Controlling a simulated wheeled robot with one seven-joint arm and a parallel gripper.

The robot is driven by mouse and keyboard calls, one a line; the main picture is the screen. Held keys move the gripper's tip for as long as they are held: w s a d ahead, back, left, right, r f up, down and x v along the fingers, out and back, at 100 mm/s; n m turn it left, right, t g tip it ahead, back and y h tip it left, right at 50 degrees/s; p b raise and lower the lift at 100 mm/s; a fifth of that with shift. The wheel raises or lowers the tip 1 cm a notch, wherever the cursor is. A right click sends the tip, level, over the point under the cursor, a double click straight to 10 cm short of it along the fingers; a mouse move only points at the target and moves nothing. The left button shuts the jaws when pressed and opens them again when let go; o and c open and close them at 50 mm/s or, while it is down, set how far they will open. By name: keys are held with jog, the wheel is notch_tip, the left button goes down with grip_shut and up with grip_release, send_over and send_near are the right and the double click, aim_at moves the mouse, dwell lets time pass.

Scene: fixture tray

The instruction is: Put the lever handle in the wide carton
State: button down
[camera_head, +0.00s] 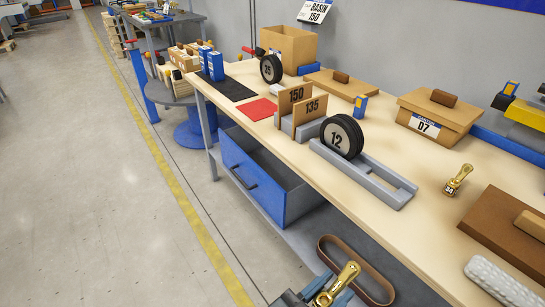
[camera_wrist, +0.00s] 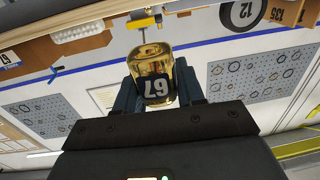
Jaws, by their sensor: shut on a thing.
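My gripper (camera_head: 326,297) is at the bottom of the head view, in front of the table edge. It is shut on a brass lever handle (camera_head: 346,275), which sticks up from the jaws. In the wrist view the dark fingers (camera_wrist: 158,98) clasp the lever handle (camera_wrist: 151,62) from both sides, and a dark number label shows on it. An open cardboard carton (camera_head: 287,45) stands at the far back of the table, away from my gripper; its inside is mostly hidden. A lidded box (camera_head: 437,115) marked 07 stands at the back right.
A second brass handle (camera_head: 458,180) stands on the table (camera_head: 400,225). A black wheel (camera_head: 342,137) marked 12 on a grey rail fixture, upright boards (camera_head: 295,95) and a smaller wheel (camera_head: 271,68) lie towards the carton. An open blue drawer (camera_head: 255,180) juts out below the table.

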jog(key=w+d+r+n+t+y, duration=0.2)
jog(key=w+d+n+t+y, duration=0.3)
jog(key=w+d+y, duration=0.3)
jog(key=w+d+n, duration=0.1)
jog(key=w+d, duration=0.2)
jog(key=w, duration=0.3)
jog(key=shift+w+d+r+n+t+y, duration=0.15)
jog(key=shift+d+r+n+t+y, duration=0.1)
jog(key=shift+r+n+t+y, duration=0.05)
